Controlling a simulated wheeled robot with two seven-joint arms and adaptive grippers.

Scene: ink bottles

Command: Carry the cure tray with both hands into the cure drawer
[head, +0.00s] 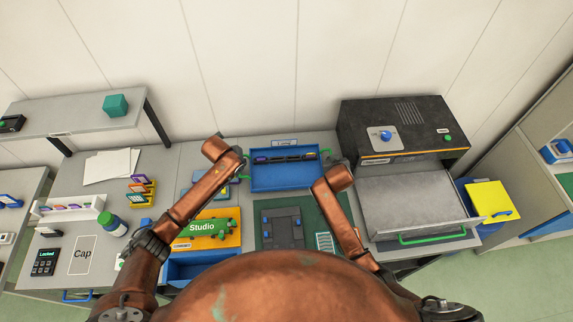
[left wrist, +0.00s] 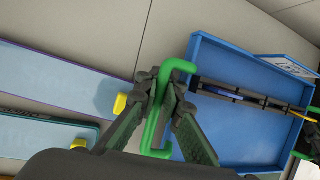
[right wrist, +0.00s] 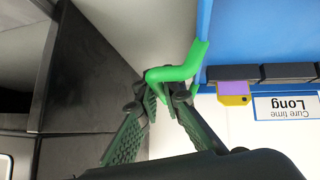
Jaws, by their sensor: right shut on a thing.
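The blue cure tray (head: 286,182) lies flat at the back middle of the bench, with a green handle at each end and a dark strip of small pieces inside. In the left wrist view, my left gripper (left wrist: 166,82) has its fingers close around the left green handle (left wrist: 152,138); whether they press on it is unclear. In the right wrist view, my right gripper (right wrist: 162,88) is shut on the right green handle (right wrist: 188,68).
A green mat (head: 335,205) with a dark plate (head: 282,228) lies in front of the tray. An orange block with a green "Studio" piece (head: 203,229) stands front left. A blue-and-yellow bin (head: 490,200) is beyond the drawer. The wall stands close behind the tray.

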